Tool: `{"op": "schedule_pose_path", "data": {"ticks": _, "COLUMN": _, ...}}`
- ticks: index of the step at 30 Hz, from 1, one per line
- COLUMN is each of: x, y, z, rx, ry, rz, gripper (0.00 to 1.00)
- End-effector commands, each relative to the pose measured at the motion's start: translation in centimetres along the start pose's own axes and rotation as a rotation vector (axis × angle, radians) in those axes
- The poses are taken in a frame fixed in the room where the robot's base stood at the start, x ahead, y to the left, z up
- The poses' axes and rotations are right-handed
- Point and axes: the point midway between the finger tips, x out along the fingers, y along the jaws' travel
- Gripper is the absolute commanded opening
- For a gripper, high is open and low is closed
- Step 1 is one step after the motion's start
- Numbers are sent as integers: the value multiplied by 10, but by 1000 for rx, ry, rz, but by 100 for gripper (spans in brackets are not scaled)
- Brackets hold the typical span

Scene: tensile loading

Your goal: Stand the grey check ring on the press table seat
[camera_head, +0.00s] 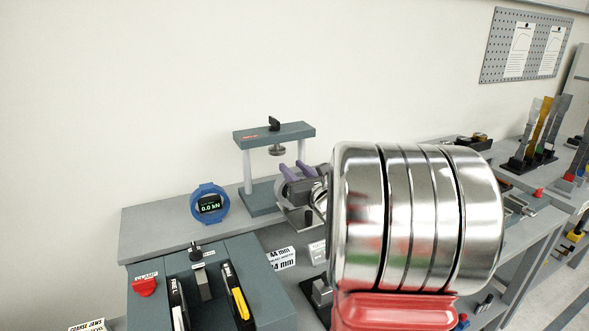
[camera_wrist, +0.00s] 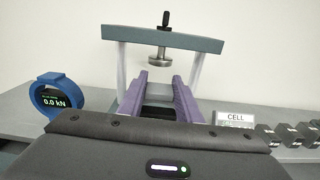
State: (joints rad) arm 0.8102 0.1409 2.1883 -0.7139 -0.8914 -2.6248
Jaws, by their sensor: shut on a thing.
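My gripper (camera_wrist: 161,80) reaches forward with its two purple fingers toward the small press (camera_wrist: 165,38). The fingers are apart, shut on a dark grey thing (camera_wrist: 159,101) low between them. I take it to be the grey check ring, but its outline is mostly hidden. In the head view my gripper (camera_head: 293,170) is in front of the press (camera_head: 274,135), close to its right post. The press has a teal crossbar, two pale posts and a round metal platen (camera_head: 277,150) under a black knob. Its base (camera_head: 255,198) shows partly; the seat is hidden.
A blue gauge (camera_head: 209,204) reading 0.0 kN stands left of the press. A CELL label (camera_wrist: 235,118) and several dark blocks (camera_wrist: 289,134) are at the right. A teal control box (camera_head: 250,270) is nearer. My shiny arm hides much of the bench.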

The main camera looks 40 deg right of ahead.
Motion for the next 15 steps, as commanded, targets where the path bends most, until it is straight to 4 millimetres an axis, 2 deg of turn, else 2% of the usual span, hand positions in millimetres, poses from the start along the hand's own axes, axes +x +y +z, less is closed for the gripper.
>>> {"op": "schedule_pose_path", "data": {"ticks": 12, "x": 0, "y": 0, "z": -1, "rx": -1, "ry": -3, "rz": 0, "gripper": 0}}
{"op": "schedule_pose_path", "data": {"ticks": 13, "x": 0, "y": 0, "z": -1, "rx": 0, "ry": -3, "rz": 0, "gripper": 32}}
{"op": "schedule_pose_path", "data": {"ticks": 15, "x": 0, "y": 0, "z": -1, "rx": 0, "ry": -2, "rz": 0, "gripper": 37}}
